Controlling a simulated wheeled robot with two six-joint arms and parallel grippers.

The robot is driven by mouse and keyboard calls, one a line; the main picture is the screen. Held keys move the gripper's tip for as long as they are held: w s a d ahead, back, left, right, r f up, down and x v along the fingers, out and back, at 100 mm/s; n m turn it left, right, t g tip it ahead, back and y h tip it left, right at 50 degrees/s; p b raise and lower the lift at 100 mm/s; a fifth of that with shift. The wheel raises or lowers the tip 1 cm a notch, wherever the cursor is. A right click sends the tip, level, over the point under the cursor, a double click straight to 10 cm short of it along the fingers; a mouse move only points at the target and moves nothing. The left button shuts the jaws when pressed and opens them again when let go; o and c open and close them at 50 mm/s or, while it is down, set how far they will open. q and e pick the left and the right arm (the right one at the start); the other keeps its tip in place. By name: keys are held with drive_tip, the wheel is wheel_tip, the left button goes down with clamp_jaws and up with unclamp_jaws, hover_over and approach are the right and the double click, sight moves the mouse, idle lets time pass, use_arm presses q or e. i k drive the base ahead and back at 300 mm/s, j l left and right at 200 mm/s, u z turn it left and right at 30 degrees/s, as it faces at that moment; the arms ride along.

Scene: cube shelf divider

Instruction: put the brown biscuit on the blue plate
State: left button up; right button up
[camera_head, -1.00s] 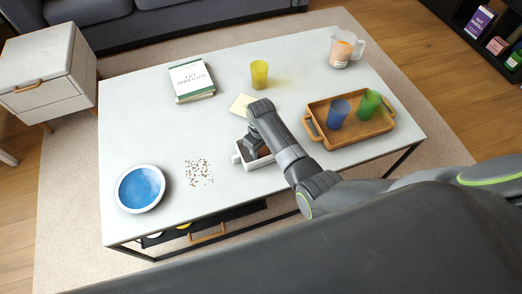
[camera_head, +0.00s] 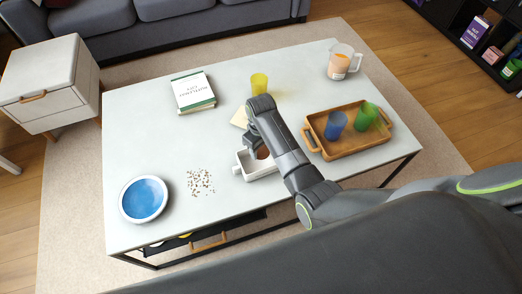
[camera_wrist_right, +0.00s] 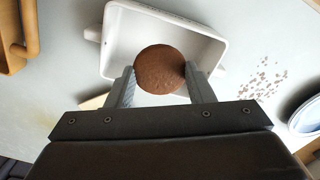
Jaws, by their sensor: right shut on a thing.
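The brown biscuit (camera_wrist_right: 160,69) is round and sits between the fingertips of my right gripper (camera_wrist_right: 159,80), which is shut on it. In the head view the biscuit (camera_head: 263,153) shows partly, below my right gripper (camera_head: 255,146), at the white dish. The white dish (camera_wrist_right: 122,33) is rectangular with handles and lies beneath the biscuit in the wrist view. The blue plate (camera_head: 143,198) has a white rim and stands at the table's left front, empty. Its edge also shows at the right of the wrist view (camera_wrist_right: 305,117). My left gripper is not in view.
Crumbs (camera_head: 200,182) lie on the table (camera_head: 140,120) between dish and plate. A wooden tray (camera_head: 350,147) holds a blue cup (camera_head: 335,125) and a green cup (camera_head: 363,116). A yellow cup (camera_head: 259,84), books (camera_head: 192,90) and a jug (camera_head: 341,62) stand farther back.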

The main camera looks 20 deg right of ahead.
sight(145, 199)
drive_tip(key=j+z, duration=0.3)
drive_tip(key=j, duration=1.05)
drive_tip(key=j+z, duration=0.3)
drive_tip(key=j, duration=1.1)
